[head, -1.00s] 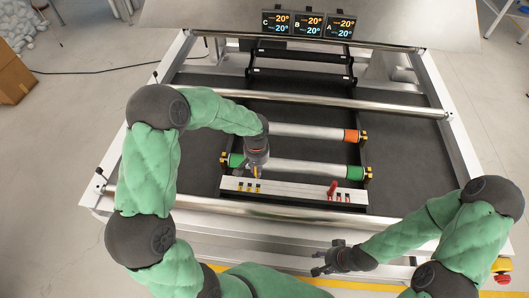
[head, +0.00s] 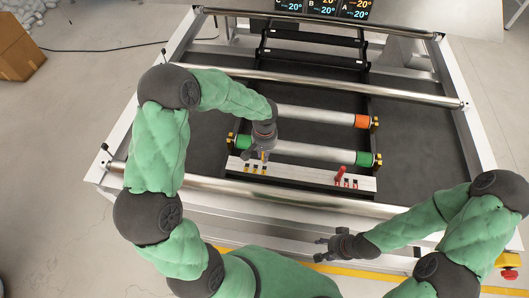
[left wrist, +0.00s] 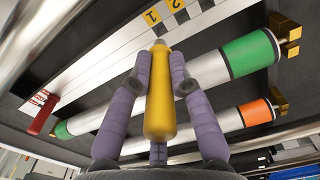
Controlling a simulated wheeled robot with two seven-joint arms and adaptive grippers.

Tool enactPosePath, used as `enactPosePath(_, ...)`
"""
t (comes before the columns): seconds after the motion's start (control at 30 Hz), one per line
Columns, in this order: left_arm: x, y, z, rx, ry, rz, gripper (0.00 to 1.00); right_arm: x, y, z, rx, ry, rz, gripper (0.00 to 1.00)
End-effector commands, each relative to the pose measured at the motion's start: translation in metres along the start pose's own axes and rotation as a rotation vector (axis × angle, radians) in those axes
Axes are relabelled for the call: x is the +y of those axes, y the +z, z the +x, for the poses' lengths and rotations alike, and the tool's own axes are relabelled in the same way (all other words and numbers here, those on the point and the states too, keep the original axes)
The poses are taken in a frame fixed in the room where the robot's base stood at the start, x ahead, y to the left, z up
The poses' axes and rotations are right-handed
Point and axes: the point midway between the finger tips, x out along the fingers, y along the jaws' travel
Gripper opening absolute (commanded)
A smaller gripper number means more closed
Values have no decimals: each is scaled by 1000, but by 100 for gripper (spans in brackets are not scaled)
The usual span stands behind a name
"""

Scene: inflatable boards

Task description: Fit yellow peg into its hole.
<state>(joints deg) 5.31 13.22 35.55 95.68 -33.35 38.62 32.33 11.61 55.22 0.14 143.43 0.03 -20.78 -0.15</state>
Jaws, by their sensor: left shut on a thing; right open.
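The yellow peg (left wrist: 160,105) is held in my left gripper (left wrist: 160,70), between purple fingers, in the left wrist view. Its narrower tip points towards the white strip (left wrist: 110,55) with yellow labels "1" and "2". In the head view my left gripper (head: 262,153) is over the left part of the strip (head: 305,178), near the yellow labels (head: 255,170). The gripper hides most of the peg there. The peg's hole is not clearly visible, and I cannot tell whether the tip touches the strip. My right gripper (head: 325,248) is open and empty, in front of the frame.
A red peg or lever (head: 341,172) stands on the strip's right part, beside red labels. Rollers with green (head: 365,159) and orange (head: 362,121) ends lie behind the strip. A long metal bar (head: 260,197) runs in front. Display screens (head: 322,8) stand at the back.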

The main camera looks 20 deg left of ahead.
Motion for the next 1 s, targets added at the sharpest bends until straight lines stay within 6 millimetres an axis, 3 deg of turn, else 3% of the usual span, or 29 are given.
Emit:
enactPosePath(0.33, 0, 0, 27, 1, 0, 0, 0, 8, -1, 22, 0, 0, 0, 48)
enactPosePath(1.0, 0, 0, 28, 1, 0, 0, 0, 8, -1, 23, 0, 0, 0, 48)
